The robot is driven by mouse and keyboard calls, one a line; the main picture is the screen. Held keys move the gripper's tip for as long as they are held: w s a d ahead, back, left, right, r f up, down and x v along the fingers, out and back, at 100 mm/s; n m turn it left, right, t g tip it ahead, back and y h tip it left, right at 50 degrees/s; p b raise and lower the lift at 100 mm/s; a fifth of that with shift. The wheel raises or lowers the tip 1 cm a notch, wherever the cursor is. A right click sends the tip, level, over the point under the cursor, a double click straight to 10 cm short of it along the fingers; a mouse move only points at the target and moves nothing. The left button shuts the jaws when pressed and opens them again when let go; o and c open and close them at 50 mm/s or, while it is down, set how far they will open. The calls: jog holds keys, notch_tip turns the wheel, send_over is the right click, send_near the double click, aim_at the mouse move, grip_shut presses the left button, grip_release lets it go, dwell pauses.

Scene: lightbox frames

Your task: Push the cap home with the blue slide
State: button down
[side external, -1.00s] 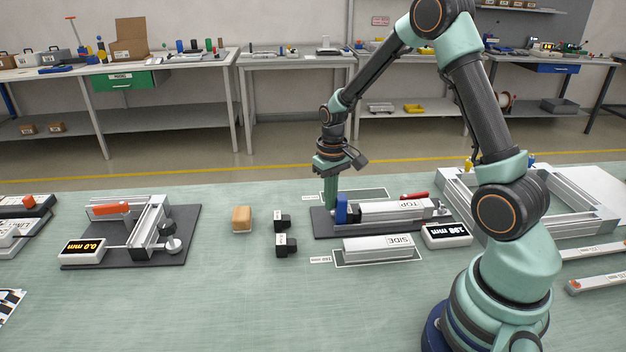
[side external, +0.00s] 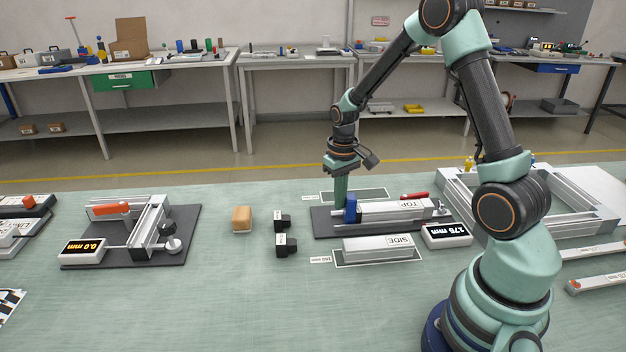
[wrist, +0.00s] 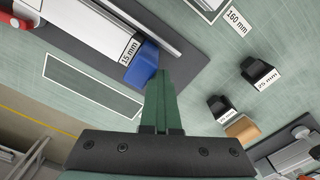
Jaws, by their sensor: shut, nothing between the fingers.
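The blue slide (side external: 351,208) stands at the left end of the TOP-marked profile (side external: 400,207) in the dark fixture (side external: 327,229). My gripper (side external: 340,203) is shut and empty, its green fingers pointing down at the slide's left side. In the wrist view the fingertips (wrist: 163,78) are right up against the blue slide (wrist: 143,65); whether they touch is hard to tell. A cap labelled 15 mm (wrist: 130,50) sits between the slide and the profile's end, mostly hidden. The fixture's display (side external: 446,234) reads about 176 mm.
Two black caps (side external: 283,220) (side external: 287,245) and a tan block (side external: 242,218) stand left of the fixture. A SIDE-marked profile (side external: 378,247) lies in front. A second fixture (side external: 180,250) with a 0.0 mm display is at left. The mat's front middle is clear.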

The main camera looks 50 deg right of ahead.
jog(key=shift+a, duration=0.1)
dwell(0.6)
jog(key=shift+w+a, duration=0.35)
jog(key=shift+w, duration=0.05)
notch_tip(320, 180, up, 7)
dwell(0.7)
jog(key=shift+r, duration=0.1)
jog(key=s+a+r+n+t, duration=0.3)
jog(key=s+a+r+t, duration=0.2)
jog(key=s+a+r, duration=0.5)
jog(key=a+r, duration=0.2)
jog(key=a, duration=0.1)
jog(key=shift+s+r+t, duration=0.25)
jog(key=shift+r+t, duration=0.05)
